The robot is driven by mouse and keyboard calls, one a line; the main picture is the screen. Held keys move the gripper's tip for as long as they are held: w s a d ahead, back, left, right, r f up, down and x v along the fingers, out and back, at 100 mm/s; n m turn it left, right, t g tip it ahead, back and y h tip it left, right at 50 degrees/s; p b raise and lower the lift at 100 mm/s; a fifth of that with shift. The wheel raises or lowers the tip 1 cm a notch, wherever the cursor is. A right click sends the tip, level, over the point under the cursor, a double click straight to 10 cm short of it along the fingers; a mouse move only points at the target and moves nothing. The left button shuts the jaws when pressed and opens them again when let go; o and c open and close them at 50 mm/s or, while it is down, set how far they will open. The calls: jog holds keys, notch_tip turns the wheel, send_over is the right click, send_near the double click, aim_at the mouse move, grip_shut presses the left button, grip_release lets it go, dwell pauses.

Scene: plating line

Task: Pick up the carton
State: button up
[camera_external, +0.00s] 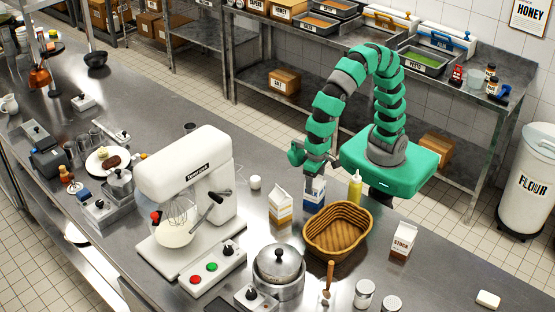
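My arm arches over from the right, and my gripper (316,177) points down at the top of a blue-and-white carton (315,193) behind the basket. The gripper overlaps the carton's top, so its fingers are too small and hidden to tell whether they are open or shut on it. A white carton with an orange-yellow band (281,207) stands upright just left of it, apart from the gripper. A third white carton, labelled STOCK (403,241), stands upright right of the basket. The task does not name which carton.
A brown oval basket (337,231) stands right in front of the blue carton. A yellow squeeze bottle (355,188) is close on its right. A white mixer (188,195) stands at left, a lidded pot (279,268) in front.

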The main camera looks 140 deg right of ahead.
grip_shut()
jog(key=shift+r, duration=1.65)
jog(key=s+a+r, duration=0.1)
jog(key=s, duration=1.5)
jog(key=shift+a+r+b, duration=0.25)
jog(key=shift+r+b, duration=0.1)
